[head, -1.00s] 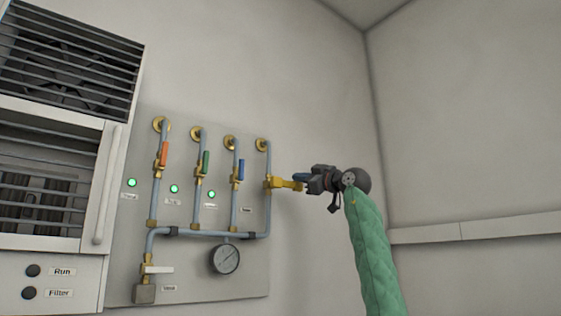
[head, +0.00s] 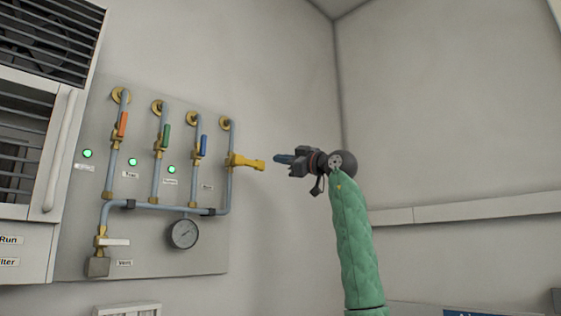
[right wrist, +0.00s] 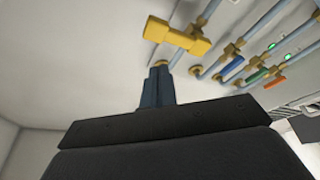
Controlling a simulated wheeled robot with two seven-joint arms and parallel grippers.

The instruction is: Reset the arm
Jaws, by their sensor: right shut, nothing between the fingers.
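My right arm, in a green sleeve (head: 355,235), reaches up from the lower right in the head view. Its gripper (head: 280,158) points left at the yellow valve handle (head: 246,162), with a gap between them. The fingers are together and hold nothing. In the right wrist view the closed dark blue fingers (right wrist: 157,88) point up at the yellow handle (right wrist: 176,36), which sticks out from its pipe. My left gripper is not in view.
The wall panel (head: 75,250) carries blue pipes, orange (head: 122,124), green (head: 166,134) and blue (head: 204,145) valve handles, green lights, a gauge (head: 184,234) and a white lever (head: 115,242). A slatted cabinet (head: 30,240) stands at left. The space right of the panel is open.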

